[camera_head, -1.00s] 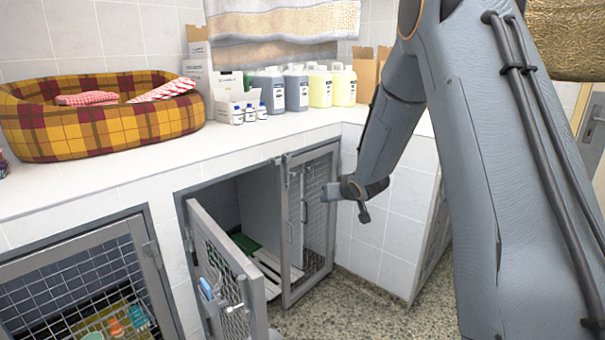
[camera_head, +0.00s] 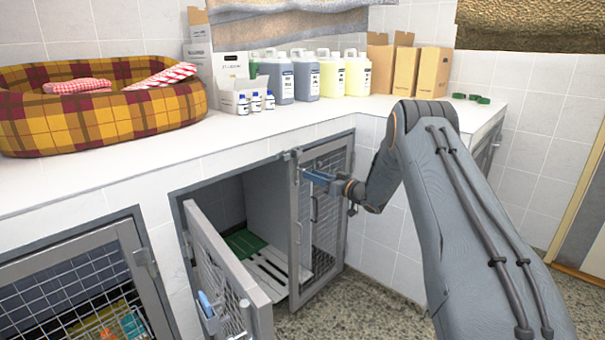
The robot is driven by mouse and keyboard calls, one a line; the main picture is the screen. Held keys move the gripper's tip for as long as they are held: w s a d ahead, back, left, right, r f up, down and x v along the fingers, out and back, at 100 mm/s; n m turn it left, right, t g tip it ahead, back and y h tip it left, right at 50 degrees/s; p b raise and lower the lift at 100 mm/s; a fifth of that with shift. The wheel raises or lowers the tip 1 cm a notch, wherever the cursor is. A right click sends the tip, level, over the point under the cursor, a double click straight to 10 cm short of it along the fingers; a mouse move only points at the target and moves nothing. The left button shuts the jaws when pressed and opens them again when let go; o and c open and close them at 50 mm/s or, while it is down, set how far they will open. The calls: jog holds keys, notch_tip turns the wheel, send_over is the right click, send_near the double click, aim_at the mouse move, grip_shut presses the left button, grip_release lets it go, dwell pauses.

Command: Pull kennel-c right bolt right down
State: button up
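The kennel in the middle has two grey-framed mesh doors. Its left door (camera_head: 222,270) stands swung open, with a blue-handled bolt (camera_head: 208,305) on it. A small metal bolt (camera_head: 297,165) runs upright near the top of the right door's left edge. My gripper (camera_head: 308,176) is in front of the upper part of the right door, with its tip close to that bolt. I cannot tell whether it touches the bolt. The fingers are too small to show whether they are open or shut.
The counter (camera_head: 250,140) above holds a plaid pet bed (camera_head: 95,120), several jugs (camera_head: 305,76) and boxes. Another mesh kennel door (camera_head: 90,290) is at the lower left. Speckled floor (camera_head: 350,310) is clear in front.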

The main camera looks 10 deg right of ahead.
jog(key=shift+x, duration=2.05)
jog(key=shift+w+d, duration=0.1)
jog(key=shift+c, duration=0.3)
grip_shut()
